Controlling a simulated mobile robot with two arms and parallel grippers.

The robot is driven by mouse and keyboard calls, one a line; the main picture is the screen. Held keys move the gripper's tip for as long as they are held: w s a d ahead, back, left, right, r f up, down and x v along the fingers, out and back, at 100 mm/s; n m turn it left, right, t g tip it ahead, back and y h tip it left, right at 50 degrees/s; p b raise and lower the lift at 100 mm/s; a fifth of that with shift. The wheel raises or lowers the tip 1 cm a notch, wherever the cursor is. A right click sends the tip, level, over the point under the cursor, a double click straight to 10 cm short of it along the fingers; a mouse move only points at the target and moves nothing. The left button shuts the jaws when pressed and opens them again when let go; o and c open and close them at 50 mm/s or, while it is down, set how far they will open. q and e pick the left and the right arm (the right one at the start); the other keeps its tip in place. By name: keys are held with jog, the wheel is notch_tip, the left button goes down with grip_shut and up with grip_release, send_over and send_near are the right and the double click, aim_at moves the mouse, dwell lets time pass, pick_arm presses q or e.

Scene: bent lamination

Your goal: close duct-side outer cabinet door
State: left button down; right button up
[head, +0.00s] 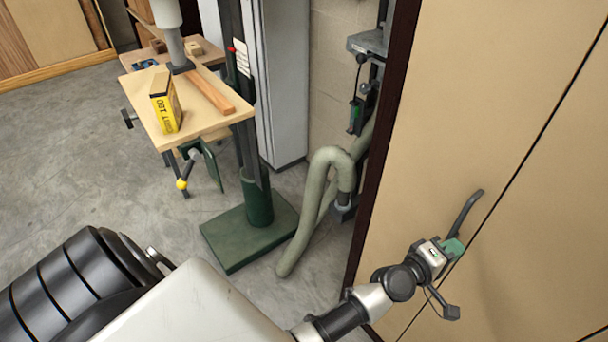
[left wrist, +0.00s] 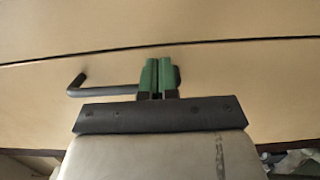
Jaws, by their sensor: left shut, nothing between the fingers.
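The tan cabinet door (head: 450,110) nearest the duct fills the right of the head view, with a dark edge (head: 383,140) on its left. It also shows in the left wrist view (left wrist: 120,70). A thin dark seam runs between it and the neighbouring tan panel (head: 560,220). A dark bar handle (head: 467,210) is on the door near the seam; it also shows in the left wrist view (left wrist: 100,91). My left gripper (head: 454,248) has its green fingers (left wrist: 156,75) shut and empty, overlapping the handle in view. Whether they touch it is unclear. My right gripper is not seen.
A green-based drill press (head: 250,232) with a wooden table (head: 150,112) stands at left; a yellow box (head: 166,103) and a wood strip (head: 208,92) lie on it. A greenish flexible duct (head: 316,195) hangs beside the cabinet. Grey floor (head: 60,150) is open at left.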

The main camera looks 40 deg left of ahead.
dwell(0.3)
pick_arm(q)
jog(key=v, duration=1.1)
jog(key=s+a+f+m+g+y, duration=0.25)
jog(key=s+f+g, duration=0.2)
jog(key=f, duration=0.95)
jog(key=s+a+f+m+g+y, duration=0.1)
jog(key=s+a+f+m+g, duration=0.25)
jog(key=f, duration=1.05)
jog(key=s+a+f+m+g+y, duration=0.1)
jog(key=s+a+f+m+g, duration=0.1)
jog(key=s+f, duration=0.4)
jog(key=s+a+f+m+g+y, duration=0.1)
jog(key=s+a+f+m+g, duration=0.2)
jog(key=s, duration=1.1)
jog(key=s+a+f+m+g+y, duration=0.2)
jog(key=s+a+f+m, duration=0.2)
jog(key=s+f, duration=0.5)
jog(key=shift+s+a+f+m+b, duration=0.2)
jog(key=shift+s+a+m+b, duration=0.2)
jog(key=shift+s+a, duration=0.55)
jog(key=shift+w, duration=0.15)
